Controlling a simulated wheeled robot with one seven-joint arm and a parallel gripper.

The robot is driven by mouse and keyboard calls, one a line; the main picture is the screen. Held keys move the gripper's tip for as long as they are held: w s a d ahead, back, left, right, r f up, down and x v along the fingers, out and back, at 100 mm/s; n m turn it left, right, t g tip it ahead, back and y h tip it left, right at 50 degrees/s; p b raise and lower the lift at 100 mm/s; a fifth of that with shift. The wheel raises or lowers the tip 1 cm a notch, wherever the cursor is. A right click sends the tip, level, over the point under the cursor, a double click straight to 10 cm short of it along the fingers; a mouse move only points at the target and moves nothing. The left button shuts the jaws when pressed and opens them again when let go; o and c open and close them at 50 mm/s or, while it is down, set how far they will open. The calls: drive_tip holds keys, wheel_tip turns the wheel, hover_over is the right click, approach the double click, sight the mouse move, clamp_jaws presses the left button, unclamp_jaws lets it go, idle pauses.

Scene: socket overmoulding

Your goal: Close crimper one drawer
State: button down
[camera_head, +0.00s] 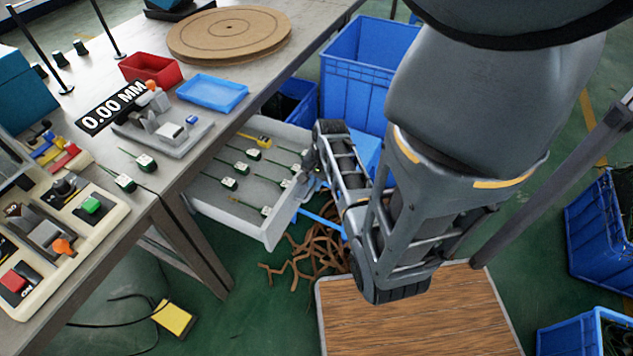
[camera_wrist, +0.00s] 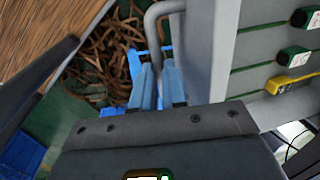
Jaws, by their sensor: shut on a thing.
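The white-grey drawer (camera_head: 268,228) is pulled out from under the workbench. Inside it lie several green cables with white-and-green socket ends (camera_head: 229,183) and one yellow piece (camera_head: 262,139). My gripper (camera_head: 310,186) is at the drawer's outer front face. In the wrist view its two blue fingers (camera_wrist: 158,75) are shut on the curved grey drawer handle (camera_wrist: 152,28). The drawer wall (camera_wrist: 212,60) stands right beside the fingers. In the head view my own arm's end partly hides the handle.
The workbench (camera_head: 165,185) above holds a red tray (camera_head: 150,68), a blue tray (camera_head: 213,92), a gauge reading 0.00 MM and a control panel. Blue crates (camera_head: 350,60) stand behind the drawer. Brown strips (camera_head: 318,250) lie on the green floor near a wooden-topped surface (camera_head: 415,325).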

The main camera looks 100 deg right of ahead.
drive_tip(key=w+d+b, duration=0.1)
drive_tip(key=w+d, duration=0.3)
drive_tip(key=w, duration=0.2)
drive_tip(key=w+d+b, duration=0.2)
drive_tip(key=w+d, duration=0.1)
drive_tip(key=w, duration=0.3)
drive_tip(key=w+d+b, duration=0.2)
drive_tip(key=w+d, duration=0.2)
drive_tip(key=w, duration=0.3)
drive_tip(key=shift+d, duration=0.3)
drive_tip(key=c, duration=1.2)
unclamp_jaws()
drive_tip(key=shift+o, duration=0.2)
wheel_tip(320, 180, up, 8)
drive_tip(key=s, duration=0.1)
drive_tip(key=shift+a+f+p, duration=0.2)
drive_tip(key=shift+a+p, duration=0.15)
drive_tip(key=shift+p, duration=0.1)
drive_tip(key=shift+s, duration=0.1)
